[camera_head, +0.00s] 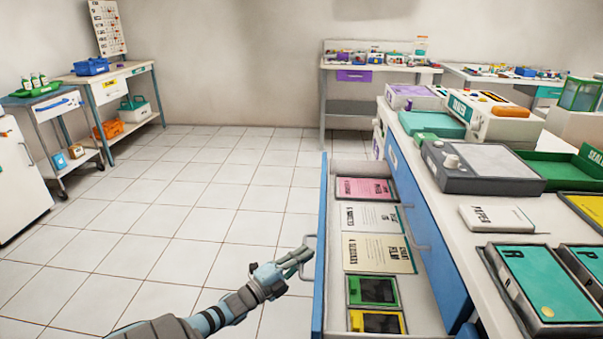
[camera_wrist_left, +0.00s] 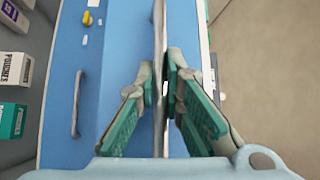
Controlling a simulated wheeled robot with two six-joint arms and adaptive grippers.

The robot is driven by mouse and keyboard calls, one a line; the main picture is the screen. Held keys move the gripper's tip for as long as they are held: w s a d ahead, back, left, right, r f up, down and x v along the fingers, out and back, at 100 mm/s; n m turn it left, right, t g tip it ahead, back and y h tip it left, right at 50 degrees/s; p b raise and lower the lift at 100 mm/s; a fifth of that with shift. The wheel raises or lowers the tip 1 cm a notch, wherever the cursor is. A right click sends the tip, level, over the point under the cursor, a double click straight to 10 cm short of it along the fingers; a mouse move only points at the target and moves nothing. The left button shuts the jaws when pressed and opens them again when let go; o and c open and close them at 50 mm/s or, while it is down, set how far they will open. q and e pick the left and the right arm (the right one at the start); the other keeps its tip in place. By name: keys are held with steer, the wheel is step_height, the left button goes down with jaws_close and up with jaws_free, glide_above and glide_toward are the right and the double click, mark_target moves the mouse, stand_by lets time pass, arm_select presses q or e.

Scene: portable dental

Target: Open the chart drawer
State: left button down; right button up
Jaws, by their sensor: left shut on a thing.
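The chart drawer (camera_head: 320,240) stands pulled out from the blue cabinet front, with its inside showing. In it lie a pink card (camera_head: 366,189), white paper sheets (camera_head: 378,252), and green-framed and yellow-framed items. My left gripper (camera_head: 296,262) is at the metal handle (camera_head: 308,250) on the drawer's blue front. In the left wrist view, the fingers of my left gripper (camera_wrist_left: 168,88) are shut on the upright handle bar (camera_wrist_left: 160,40). My right gripper is in neither view.
The counter (camera_head: 470,235) above the drawer holds a grey device (camera_head: 482,165), a paper pack (camera_head: 497,219) and teal trays. Another handle (camera_head: 412,226) is on the closed cabinet front. Tiled floor (camera_head: 200,210) left of the drawer is clear. Carts stand at the far left.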

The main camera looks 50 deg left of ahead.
arm_select(q)
steer(key=shift+f, duration=0.1)
steer(key=c, duration=1.7)
jaws_free()
steer(key=s, duration=0.4)
steer(key=s+f, duration=0.1)
steer(key=s, duration=0.7)
steer(key=shift+d+f, duration=0.15)
steer(key=shift+f, duration=0.1)
